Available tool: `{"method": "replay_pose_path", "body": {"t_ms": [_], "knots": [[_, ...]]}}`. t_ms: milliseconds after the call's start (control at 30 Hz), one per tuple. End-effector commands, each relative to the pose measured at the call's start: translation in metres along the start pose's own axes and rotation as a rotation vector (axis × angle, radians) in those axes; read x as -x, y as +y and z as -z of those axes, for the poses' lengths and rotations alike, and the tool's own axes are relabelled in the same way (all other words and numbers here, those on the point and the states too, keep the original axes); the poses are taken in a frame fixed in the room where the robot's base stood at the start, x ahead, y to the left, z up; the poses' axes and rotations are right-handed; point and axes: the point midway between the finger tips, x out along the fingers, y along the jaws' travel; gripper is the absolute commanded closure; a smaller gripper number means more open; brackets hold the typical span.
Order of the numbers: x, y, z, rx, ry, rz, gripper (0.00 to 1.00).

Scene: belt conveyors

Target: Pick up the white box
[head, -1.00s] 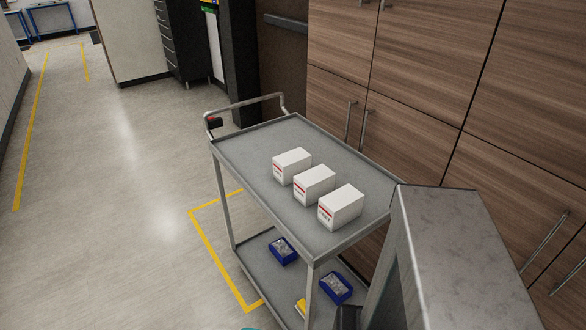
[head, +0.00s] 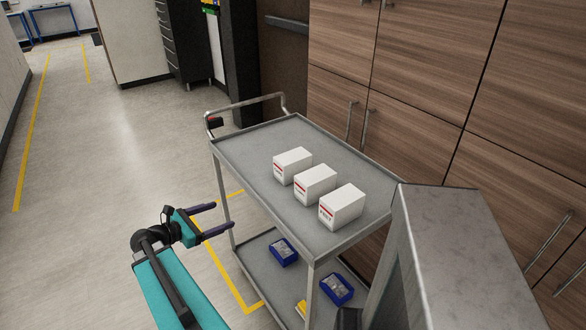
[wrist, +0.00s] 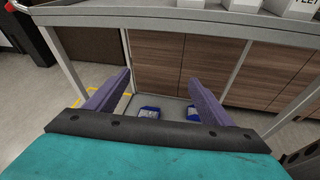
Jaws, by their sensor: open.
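Three white boxes with red and dark print stand in a row on the top shelf of a grey metal cart (head: 240,147): a far box (head: 293,165), a middle box (head: 315,184) and a near box (head: 342,206). My gripper (head: 213,216) is open and empty, left of the cart and apart from the boxes. In the wrist view my gripper (wrist: 160,95) faces the open side of the cart below its top shelf. Only the lower parts of the boxes (wrist: 243,5) show there, at the top edge.
Wooden cabinets (head: 420,130) stand close behind the cart. A grey metal block (head: 465,255) is at the right front. Open floor (head: 110,150) lies to the left.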

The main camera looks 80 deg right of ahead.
Motion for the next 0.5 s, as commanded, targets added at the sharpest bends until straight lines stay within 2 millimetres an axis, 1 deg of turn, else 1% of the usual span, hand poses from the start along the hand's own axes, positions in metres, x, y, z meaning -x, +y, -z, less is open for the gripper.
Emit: {"method": "replay_pose_path", "body": {"t_ms": [33, 100, 200, 400, 500], "knots": [[-0.012, 0.003, -0.024, 0.018, -0.047, 0.010, 0.25], [-0.024, 0.004, -0.052, 0.051, -0.105, 0.021, 0.25], [-0.036, 0.005, -0.086, 0.091, -0.174, 0.039, 0.25], [-0.056, 0.001, -0.146, 0.160, -0.292, 0.086, 0.25], [-0.068, -0.008, -0.157, 0.151, -0.298, 0.114, 0.25]]}}
